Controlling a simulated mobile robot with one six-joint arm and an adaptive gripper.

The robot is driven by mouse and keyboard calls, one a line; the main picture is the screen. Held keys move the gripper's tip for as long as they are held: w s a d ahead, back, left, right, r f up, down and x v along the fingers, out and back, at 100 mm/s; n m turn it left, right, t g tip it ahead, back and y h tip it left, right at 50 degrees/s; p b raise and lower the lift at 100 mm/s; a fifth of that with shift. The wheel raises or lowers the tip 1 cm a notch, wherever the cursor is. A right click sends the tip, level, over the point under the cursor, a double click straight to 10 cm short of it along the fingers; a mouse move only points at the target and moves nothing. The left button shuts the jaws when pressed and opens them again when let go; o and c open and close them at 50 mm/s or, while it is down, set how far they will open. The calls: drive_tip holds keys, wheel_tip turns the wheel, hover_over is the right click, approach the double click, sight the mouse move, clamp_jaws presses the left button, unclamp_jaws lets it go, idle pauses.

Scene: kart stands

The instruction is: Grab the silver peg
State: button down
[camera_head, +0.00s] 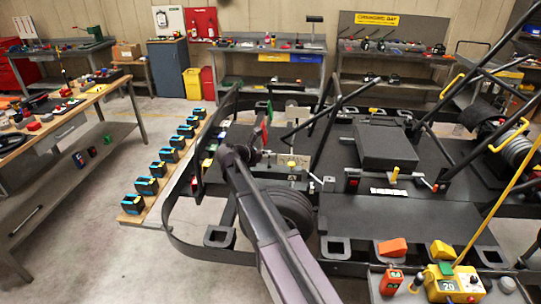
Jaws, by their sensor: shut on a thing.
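My arm reaches up from the bottom middle in the head view, over the black kart frame. My gripper (266,156) is at its far end, beside the metal blocks at the front of the kart. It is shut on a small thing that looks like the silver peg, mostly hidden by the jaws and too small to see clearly.
The black kart frame (450,207) with bars and a wheel (292,212) surrounds my arm. Several black-and-blue boxes (146,186) line a wooden board at left. A wooden workbench (98,92) stands further left. A tray with a yellow box (455,284) is at bottom right. Grey floor is clear at lower left.

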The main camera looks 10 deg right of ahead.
drive_tip(key=s+r+p, duration=0.1)
drive_tip(key=s, duration=1.5)
drive_tip(key=shift+a+r, duration=0.2)
drive_tip(key=shift+a, duration=0.2)
